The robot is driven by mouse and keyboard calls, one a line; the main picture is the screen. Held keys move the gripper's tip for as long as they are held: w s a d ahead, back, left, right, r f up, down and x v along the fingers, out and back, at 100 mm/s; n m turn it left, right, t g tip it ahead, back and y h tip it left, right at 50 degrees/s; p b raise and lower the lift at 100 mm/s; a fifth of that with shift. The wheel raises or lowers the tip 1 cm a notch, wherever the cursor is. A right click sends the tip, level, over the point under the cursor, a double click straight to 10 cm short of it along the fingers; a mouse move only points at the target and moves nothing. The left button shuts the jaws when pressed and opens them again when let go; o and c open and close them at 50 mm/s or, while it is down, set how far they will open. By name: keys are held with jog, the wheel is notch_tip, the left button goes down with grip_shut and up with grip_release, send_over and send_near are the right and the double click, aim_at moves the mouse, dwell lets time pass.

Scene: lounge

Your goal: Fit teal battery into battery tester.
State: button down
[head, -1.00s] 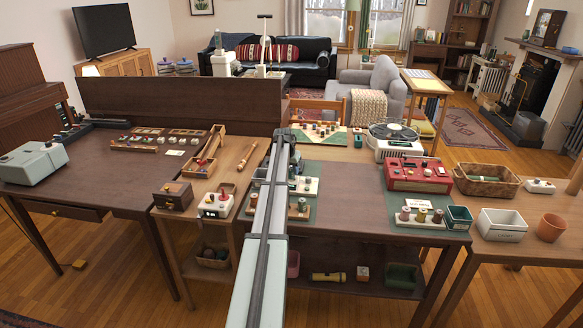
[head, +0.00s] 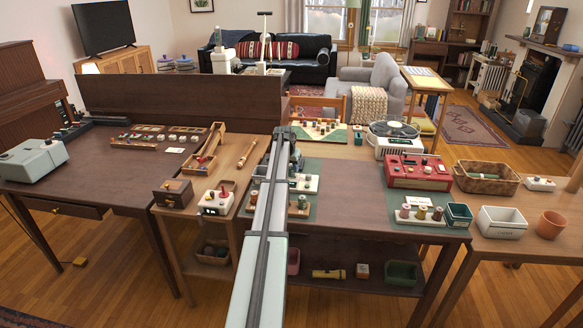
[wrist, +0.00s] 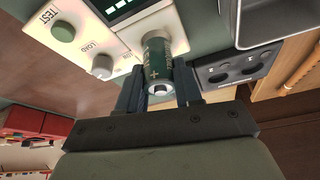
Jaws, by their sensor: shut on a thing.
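The teal battery (wrist: 157,62) is held between the two fingers of my gripper (wrist: 158,92) in the wrist view, with its plus-marked metal end facing the camera. Its far end is at the pale face of the battery tester (wrist: 122,45). I cannot tell whether that end is inside an opening or just above it. The tester has a green TEST button, a white LOAD knob and a dark display with green marks. In the head view my arm hides my gripper and the battery.
A grey block with dark round holes (wrist: 235,70) lies right beside the battery in the wrist view, with a metal-edged tray (wrist: 275,12) above it. In the head view a red device (head: 418,172) and spools (head: 421,212) stand right of my arm. The table middle (head: 345,205) is clear.

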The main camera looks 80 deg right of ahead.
jog(key=shift+f, duration=0.8)
jog(key=c, duration=0.7)
grip_release()
jog(key=shift+v, duration=3.8)
